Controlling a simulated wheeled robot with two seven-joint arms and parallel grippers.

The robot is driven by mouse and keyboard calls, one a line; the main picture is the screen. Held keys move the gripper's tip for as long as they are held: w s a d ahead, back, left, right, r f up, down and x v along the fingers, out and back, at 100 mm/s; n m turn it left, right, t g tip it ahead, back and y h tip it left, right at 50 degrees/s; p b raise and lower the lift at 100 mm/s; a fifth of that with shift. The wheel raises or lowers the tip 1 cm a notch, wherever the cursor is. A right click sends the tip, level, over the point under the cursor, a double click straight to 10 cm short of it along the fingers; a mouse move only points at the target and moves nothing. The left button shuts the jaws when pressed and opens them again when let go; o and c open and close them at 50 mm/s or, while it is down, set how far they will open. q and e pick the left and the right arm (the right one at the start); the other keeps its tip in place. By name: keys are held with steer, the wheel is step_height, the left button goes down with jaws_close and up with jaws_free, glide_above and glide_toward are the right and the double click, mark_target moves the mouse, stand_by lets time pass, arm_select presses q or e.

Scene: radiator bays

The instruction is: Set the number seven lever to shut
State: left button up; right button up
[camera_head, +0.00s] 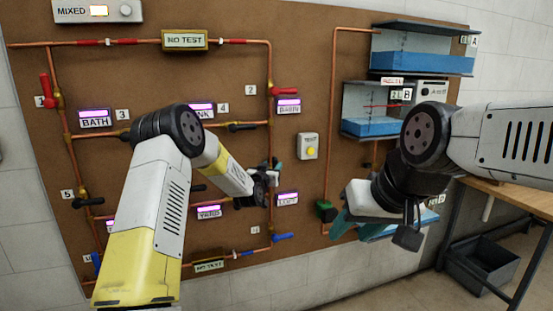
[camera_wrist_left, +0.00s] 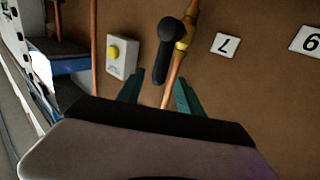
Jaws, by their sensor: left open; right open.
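The number seven lever (camera_wrist_left: 167,50) shows in the left wrist view as a black handle on a brass valve of a copper pipe, beside a tag (camera_wrist_left: 225,44) that reads 7 upside down. The handle lies roughly along the pipe there. My left gripper (camera_wrist_left: 157,92) is open, its two teal fingers apart, with the pipe seen between them and the handle just beyond the tips. No contact can be made out. In the head view my left gripper (camera_head: 272,177) hides most of this lever. My right gripper (camera_head: 347,218) is open and empty in front of the lower right of the board.
Black levers (camera_head: 243,127) and (camera_head: 88,202), a red lever (camera_head: 285,91) and a blue lever (camera_head: 284,237) sit on nearby pipes. A test box (camera_head: 307,146) with a yellow button is right of the valve. Water tanks (camera_head: 422,62) and a bench (camera_head: 515,195) stand right.

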arm_select(q)
steer(key=x, duration=0.7)
steer(key=shift+w, duration=0.4)
steer(key=shift+d, duration=0.1)
steer(key=shift+f, duration=0.1)
jaws_close()
stand_by(0.9)
